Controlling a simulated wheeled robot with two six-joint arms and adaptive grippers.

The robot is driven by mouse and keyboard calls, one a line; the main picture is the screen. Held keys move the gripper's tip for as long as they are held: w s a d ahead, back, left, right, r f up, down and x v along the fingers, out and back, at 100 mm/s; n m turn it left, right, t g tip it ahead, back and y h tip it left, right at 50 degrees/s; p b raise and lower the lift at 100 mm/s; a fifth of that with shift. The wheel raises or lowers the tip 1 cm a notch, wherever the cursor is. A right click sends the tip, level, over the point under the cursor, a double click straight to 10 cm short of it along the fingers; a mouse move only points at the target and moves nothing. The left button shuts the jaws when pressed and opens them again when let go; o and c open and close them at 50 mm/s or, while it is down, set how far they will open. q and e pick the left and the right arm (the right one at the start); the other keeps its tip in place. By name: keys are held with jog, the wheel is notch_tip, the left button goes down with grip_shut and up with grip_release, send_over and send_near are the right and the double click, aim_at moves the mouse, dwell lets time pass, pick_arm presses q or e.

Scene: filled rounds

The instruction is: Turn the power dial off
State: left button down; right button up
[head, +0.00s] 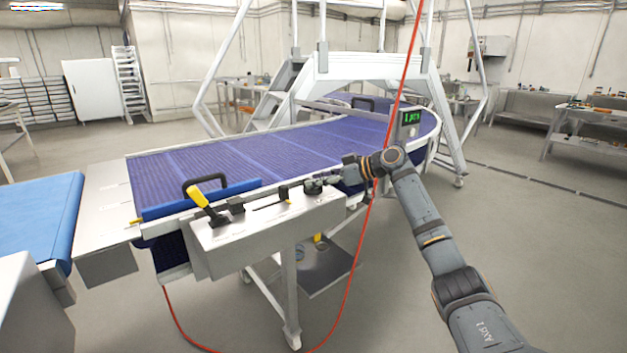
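The grey control box (262,228) is fixed to the near side of the conveyor. A dark round knob, likely the power dial (313,187), sits at the right end of its top. My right gripper (327,181) reaches in from the right and is at the dial, its fingertips overlapping or touching it. The fingers are small and dark against the dial, so I cannot tell whether they are open or shut on it. The dial's pointer and markings cannot be made out. My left gripper is not in view.
A yellow-handled lever (202,199) and a small black switch (284,193) stand on the same box. A red cable (366,228) hangs close by my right arm. A green-lit display (411,116) is behind. The floor at right is clear.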

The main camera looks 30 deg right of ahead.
jog(key=shift+w+a+f, duration=0.3)
jog(key=shift+w+a, duration=0.1)
jog(key=shift+w, duration=0.15)
grip_shut()
